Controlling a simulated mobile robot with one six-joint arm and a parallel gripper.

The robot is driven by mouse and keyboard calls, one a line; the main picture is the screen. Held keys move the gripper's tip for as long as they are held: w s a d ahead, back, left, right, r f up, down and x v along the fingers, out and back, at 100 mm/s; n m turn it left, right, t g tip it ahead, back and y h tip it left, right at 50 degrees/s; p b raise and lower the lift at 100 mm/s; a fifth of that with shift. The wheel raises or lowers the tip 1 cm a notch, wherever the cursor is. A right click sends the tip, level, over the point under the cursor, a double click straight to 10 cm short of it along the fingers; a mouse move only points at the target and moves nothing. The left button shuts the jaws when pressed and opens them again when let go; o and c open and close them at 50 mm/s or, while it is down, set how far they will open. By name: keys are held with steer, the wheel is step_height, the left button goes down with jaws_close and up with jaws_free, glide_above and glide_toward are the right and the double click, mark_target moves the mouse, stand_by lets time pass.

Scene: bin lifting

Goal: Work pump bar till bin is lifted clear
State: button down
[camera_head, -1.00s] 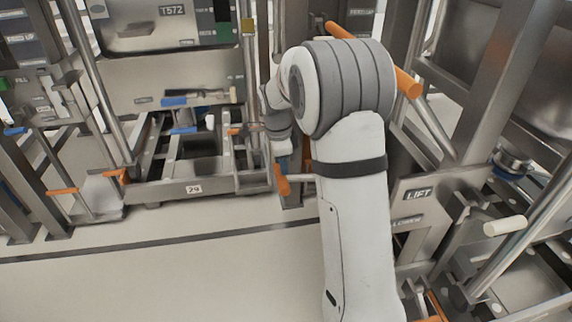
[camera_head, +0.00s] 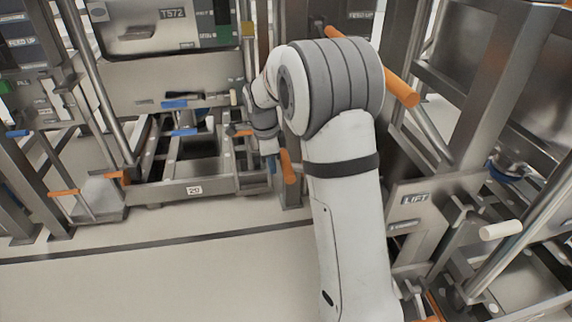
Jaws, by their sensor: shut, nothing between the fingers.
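A long orange bar (camera_head: 398,86) slants behind my arm at the upper right, above a panel marked LIFT (camera_head: 415,199). A shorter orange grip (camera_head: 288,167) stands left of my forearm. I cannot tell for sure which is the pump bar. My gripper (camera_head: 271,165) points down just left of the short grip. It is shut and empty, and I cannot tell whether it touches the grip. A metal bin (camera_head: 140,38) with a label like T572 is at the upper left, partly cut off, above a low frame (camera_head: 160,192). Its support is unclear.
A pale handle (camera_head: 501,230) sticks out at the right among metal posts and rails. The floor (camera_head: 170,285) at the lower left is clear, with a dark line across it.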

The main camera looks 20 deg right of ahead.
step_height(320, 180, up, 7)
steer(key=p, duration=0.2)
steer(key=shift+a+f, duration=0.15)
steer(key=shift+a, duration=0.2)
stand_by(0.5)
steer(key=s+d+r+n+t+y+p, duration=0.1)
steer(key=s+r+n+t+p, duration=0.1)
steer(key=s+r+n+p, duration=1.7)
steer(key=s+r+p, duration=0.7)
steer(key=s+r, duration=0.2)
steer(key=s, duration=0.1)
steer(key=shift+r+t, duration=0.3)
steer(key=shift+t, duration=0.1)
steer(key=shift+s, duration=0.15)
